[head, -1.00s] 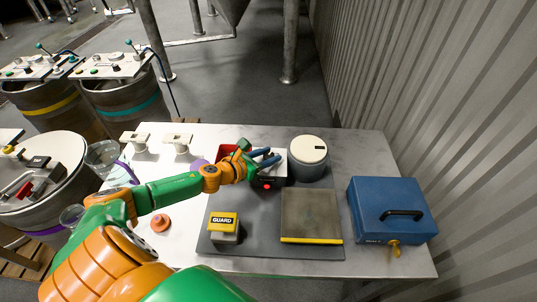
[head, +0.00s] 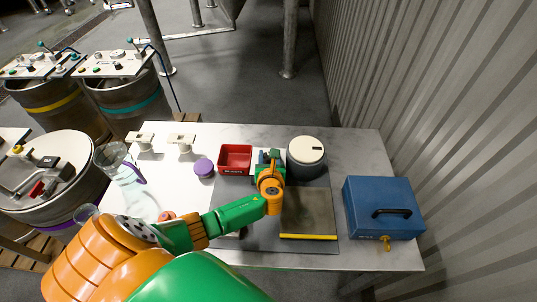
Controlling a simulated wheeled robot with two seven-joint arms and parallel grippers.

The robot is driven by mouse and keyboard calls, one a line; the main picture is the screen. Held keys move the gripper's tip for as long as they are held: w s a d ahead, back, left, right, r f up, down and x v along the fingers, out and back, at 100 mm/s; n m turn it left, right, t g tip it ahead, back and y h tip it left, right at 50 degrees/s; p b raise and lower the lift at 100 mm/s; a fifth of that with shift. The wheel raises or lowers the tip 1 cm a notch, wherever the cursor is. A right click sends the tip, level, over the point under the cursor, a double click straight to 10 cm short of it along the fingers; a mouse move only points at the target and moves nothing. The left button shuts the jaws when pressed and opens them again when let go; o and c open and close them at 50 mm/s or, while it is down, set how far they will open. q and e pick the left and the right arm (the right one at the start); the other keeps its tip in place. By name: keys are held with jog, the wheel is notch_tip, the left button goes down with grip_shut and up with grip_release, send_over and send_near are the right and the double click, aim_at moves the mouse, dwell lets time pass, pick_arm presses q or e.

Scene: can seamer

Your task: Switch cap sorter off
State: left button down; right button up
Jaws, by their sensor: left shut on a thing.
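The grey drum with a cream top and dark slot (head: 306,150), which may be the cap sorter, stands at the back of the dark mat. Beside it on the left is a small box with a white top, now mostly hidden by my left gripper (head: 268,156). My left gripper points down onto that box, shut on some part of it. The part between the fingers is hidden, so I cannot tell a switch or its position. My right gripper is not in view.
A red open bin (head: 235,157) and a purple disc (head: 203,167) are left of my gripper. A square plate with a yellow edge (head: 308,212) lies in front. A blue case (head: 384,208) stands right. My forearm covers the yellow guard box.

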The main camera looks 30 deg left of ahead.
pick_arm(q)
jog(key=shift+n+g+y+b, duration=0.4)
jog(key=shift+n+g+y, duration=0.4)
jog(key=shift+n+y, duration=0.4)
jog(key=shift+r, duration=0.1)
jog(key=shift+c, duration=2.2)
grip_release()
jog(key=p+v, duration=0.1)
jog(key=v, duration=0.6)
jog(key=shift+p, duration=0.3)
jog(key=shift+w, duration=0.2)
